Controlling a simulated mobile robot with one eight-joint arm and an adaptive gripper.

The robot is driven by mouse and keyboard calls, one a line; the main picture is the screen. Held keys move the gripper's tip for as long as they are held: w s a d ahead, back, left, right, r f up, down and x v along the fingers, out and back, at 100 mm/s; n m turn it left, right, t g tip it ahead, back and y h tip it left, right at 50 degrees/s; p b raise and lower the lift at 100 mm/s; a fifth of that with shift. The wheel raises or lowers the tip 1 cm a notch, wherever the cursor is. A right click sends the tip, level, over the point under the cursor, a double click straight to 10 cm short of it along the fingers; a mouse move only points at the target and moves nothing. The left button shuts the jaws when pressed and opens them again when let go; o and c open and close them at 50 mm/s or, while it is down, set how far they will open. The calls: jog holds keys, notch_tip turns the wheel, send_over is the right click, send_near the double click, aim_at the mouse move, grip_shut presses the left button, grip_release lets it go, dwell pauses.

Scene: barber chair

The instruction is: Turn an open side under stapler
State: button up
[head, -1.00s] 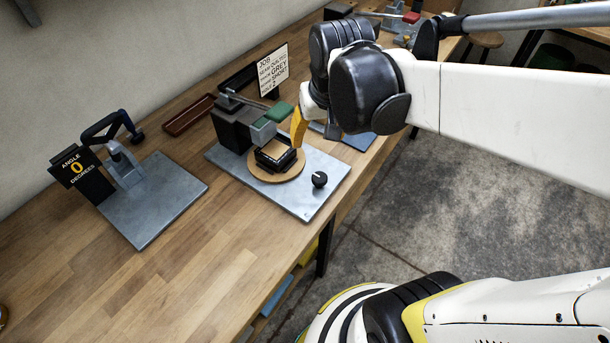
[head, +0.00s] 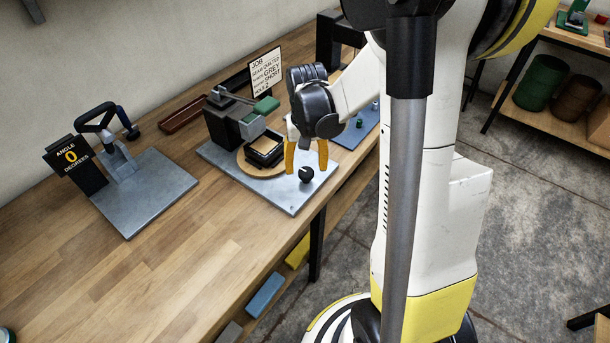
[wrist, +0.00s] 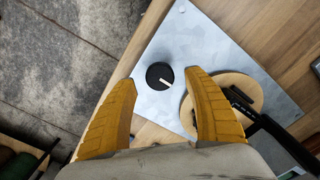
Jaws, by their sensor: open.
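The stapler (head: 228,120) is a dark block with a grey head and green handle pad (head: 266,104), on a metal plate (head: 285,192). Beneath its head, a round wooden turntable (head: 246,166) carries a square black piece (head: 263,151) with a tan top. The turntable is partly in view in the wrist view (wrist: 240,88), right of my gripper. A black knob (head: 306,174) with a pale pointer (wrist: 165,81) sits at the plate's front corner. My gripper (head: 306,164) is open, its yellow fingers pointing down around or just above the knob; contact is unclear.
Left on the bench is a second metal plate (head: 150,205) with a clamp and an "Angle 0 degrees" sign (head: 70,158). A job card (head: 267,72) stands behind the stapler. The bench front (head: 190,270) is clear.

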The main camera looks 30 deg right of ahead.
jog(key=shift+f+b, duration=0.3)
jog(key=shift+f, duration=1.05)
jog(key=c, duration=1.2)
jog(key=shift+n, duration=0.3)
